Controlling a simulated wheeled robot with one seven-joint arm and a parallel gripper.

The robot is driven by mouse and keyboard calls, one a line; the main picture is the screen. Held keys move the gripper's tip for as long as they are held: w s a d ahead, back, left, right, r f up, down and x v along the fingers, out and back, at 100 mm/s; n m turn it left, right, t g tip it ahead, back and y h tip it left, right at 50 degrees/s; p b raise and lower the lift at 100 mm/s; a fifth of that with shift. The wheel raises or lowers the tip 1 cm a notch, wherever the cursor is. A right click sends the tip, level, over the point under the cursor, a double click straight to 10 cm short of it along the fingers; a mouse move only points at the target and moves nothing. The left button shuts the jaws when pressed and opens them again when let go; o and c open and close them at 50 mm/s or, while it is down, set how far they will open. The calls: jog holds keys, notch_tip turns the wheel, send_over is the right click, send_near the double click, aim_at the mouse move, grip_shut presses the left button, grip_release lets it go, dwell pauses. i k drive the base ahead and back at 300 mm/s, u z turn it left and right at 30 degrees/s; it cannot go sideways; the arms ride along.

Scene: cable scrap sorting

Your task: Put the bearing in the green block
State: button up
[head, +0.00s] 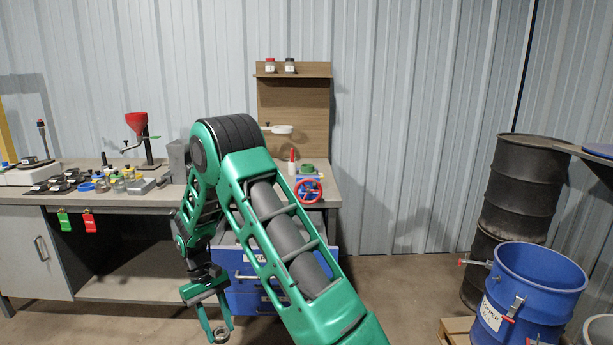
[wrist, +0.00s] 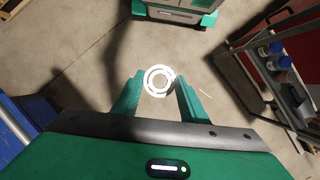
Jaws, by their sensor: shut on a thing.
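My gripper (wrist: 160,84) points downward, low over the floor in front of the workbench. It is shut on the bearing (wrist: 159,73), a pale metal ring held between the two green fingertips. The bearing also shows at the bottom of the head view (head: 222,335). A small green piece (head: 308,168), perhaps the green block, is on the bench at the right end, above a blue fixture with a red handwheel (head: 308,190). Its opening is too small to make out. The gripper is well below and left of it in the head view.
A blue drum (head: 535,300) and black drums (head: 520,190) stand at right. The wrist view shows a shelf cart (wrist: 285,75).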

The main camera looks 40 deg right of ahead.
aim_at(308, 170)
jog(key=k, duration=1.45)
jog(key=z, duration=0.7)
jog(key=i, duration=1.05)
